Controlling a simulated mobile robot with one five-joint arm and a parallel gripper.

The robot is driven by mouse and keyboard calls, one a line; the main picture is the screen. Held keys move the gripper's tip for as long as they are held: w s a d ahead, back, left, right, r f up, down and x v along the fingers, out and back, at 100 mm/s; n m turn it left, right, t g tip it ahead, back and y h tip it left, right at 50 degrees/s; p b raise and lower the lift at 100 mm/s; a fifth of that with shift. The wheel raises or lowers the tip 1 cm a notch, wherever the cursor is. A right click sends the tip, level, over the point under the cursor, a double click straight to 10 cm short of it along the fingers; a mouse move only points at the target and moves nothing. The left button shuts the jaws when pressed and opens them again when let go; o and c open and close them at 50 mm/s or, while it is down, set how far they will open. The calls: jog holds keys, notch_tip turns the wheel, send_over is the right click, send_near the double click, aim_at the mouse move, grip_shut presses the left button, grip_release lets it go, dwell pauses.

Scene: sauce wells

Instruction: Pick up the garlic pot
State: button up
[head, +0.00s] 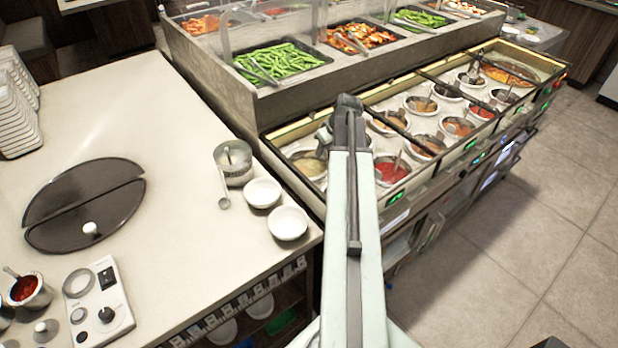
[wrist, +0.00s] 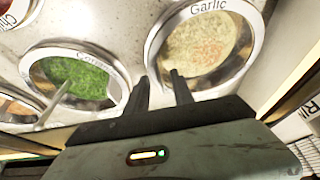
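The garlic pot (wrist: 205,45) is a round metal pot with a pale, grainy filling. Its rim label reads "Garlic" in the wrist view. In the head view a pot with pale filling, likely the same one (head: 308,165), sits at the near left corner of the sauce well counter. My gripper (wrist: 159,77) is open and empty, its two dark fingers apart. The fingers appear at the garlic pot's left rim, one on each side of it in the picture. I cannot tell whether they touch it.
A pot of green coriander (wrist: 75,78) stands close on the left in the wrist view, with a spoon handle. A pot of red sauce (head: 391,171) is right of my arm. A raised food bar (head: 240,103) stands behind the wells. A counter with bowls (head: 262,192) is at left.

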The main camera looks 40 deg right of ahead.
jog(key=shift+r, duration=0.1)
grip_shut()
dwell(1.3)
